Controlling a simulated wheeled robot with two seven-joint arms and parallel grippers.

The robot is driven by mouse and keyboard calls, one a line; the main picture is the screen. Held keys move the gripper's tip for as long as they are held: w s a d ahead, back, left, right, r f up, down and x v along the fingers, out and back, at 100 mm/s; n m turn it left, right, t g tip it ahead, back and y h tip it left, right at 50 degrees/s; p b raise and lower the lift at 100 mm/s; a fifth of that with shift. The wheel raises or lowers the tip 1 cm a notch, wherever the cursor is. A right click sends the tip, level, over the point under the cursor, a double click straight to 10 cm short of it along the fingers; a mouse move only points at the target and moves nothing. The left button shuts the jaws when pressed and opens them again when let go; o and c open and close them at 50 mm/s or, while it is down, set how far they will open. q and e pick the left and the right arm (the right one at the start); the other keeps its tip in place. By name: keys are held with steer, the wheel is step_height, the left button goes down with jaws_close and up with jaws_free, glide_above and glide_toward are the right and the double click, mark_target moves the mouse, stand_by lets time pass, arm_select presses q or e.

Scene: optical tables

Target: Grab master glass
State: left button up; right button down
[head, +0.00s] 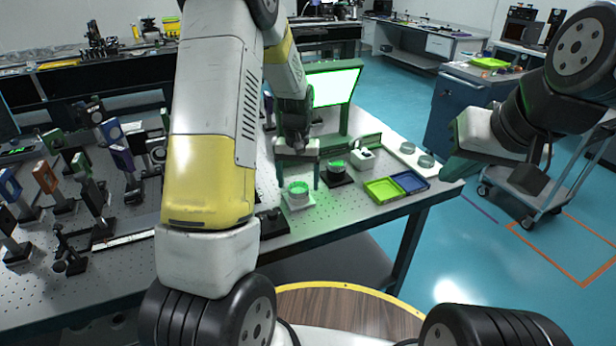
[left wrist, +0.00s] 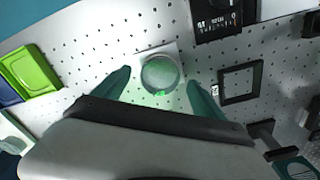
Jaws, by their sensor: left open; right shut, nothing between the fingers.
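A round, clear glass disc (head: 298,188) with a green glow sits on a small white square holder on the perforated optical table. It also shows in the left wrist view (left wrist: 161,75), between my left fingers. My left gripper (head: 298,174) is open, pointing down just above the disc, one green finger to each side. I cannot tell whether the fingers touch it. Two more round glass dishes (head: 426,161) lie on a white tray at the table's right end. My right gripper (head: 456,166) is shut and empty, to the right of the table's edge.
A green tray (head: 382,190) and a blue tray (head: 409,181) lie right of the disc. A dark round piece (head: 338,170) stands close behind it. A lit screen (head: 333,87) stands further back. Several optical mounts (head: 120,157) crowd the table's left. A blue cart (head: 462,105) stands beyond.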

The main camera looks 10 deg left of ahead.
arm_select(q)
steer(key=shift+f, duration=0.6)
steer(key=c, duration=1.6)
steer(key=shift+r, duration=0.15)
